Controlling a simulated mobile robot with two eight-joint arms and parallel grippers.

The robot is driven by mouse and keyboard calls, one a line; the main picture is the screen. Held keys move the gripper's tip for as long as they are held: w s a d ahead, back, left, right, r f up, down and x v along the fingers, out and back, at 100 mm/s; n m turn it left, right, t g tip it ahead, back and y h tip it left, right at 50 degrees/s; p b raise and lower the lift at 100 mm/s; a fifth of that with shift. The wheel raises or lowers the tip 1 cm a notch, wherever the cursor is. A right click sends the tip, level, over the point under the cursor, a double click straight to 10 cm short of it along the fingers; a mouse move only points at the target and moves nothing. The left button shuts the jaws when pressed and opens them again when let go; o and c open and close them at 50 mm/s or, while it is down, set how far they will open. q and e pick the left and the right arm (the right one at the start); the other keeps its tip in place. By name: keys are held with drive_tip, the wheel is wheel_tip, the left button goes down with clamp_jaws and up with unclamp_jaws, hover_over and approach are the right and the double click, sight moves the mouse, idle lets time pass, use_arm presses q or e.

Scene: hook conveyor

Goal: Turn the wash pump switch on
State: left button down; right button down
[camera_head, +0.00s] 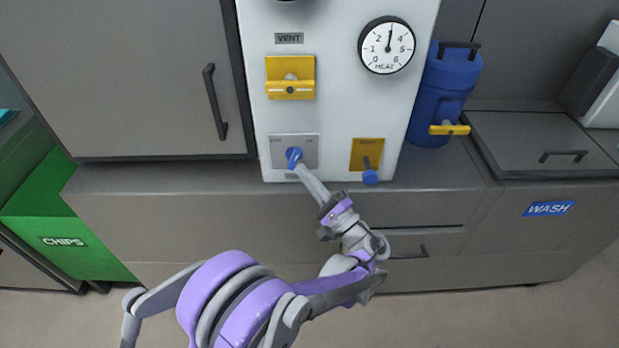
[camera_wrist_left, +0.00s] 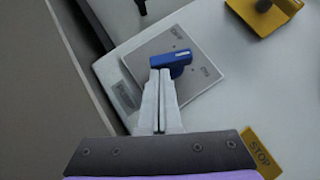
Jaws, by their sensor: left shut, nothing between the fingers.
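The switch is a blue knob (camera_head: 294,155) on a grey square plate (camera_head: 309,142) at the lower left of the white panel. In the left wrist view the blue knob (camera_wrist_left: 172,60) shows close up, with small OFF and ON marks on its plate (camera_wrist_left: 207,76). It lies across the plate, and I cannot tell exactly which mark it points to. My left gripper (camera_head: 299,170) is shut and empty, its fingertips right at the knob's lower side. In the left wrist view the tips (camera_wrist_left: 163,73) partly cover the knob and seem to touch it. My right gripper is out of view.
A yellow plate with a blue-ended lever (camera_head: 370,177) is right of the switch; its label (camera_wrist_left: 259,152) reads STOP. Above are a yellow VENT control (camera_head: 290,89) and a HEAT dial (camera_head: 386,45). A blue canister (camera_head: 430,115) stands right of the panel. A cabinet handle (camera_head: 214,102) juts out left.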

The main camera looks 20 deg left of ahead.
use_arm(q)
drive_tip(key=m+t, duration=0.1)
drive_tip(key=a+m+t+b, duration=0.1)
drive_tip(key=shift+s+f+m, duration=0.1)
drive_tip(key=shift+f+m, duration=0.15)
drive_tip(key=shift+m, duration=0.05)
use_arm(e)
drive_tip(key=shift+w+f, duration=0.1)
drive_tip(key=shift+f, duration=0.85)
use_arm(q)
drive_tip(key=shift+f, duration=0.15)
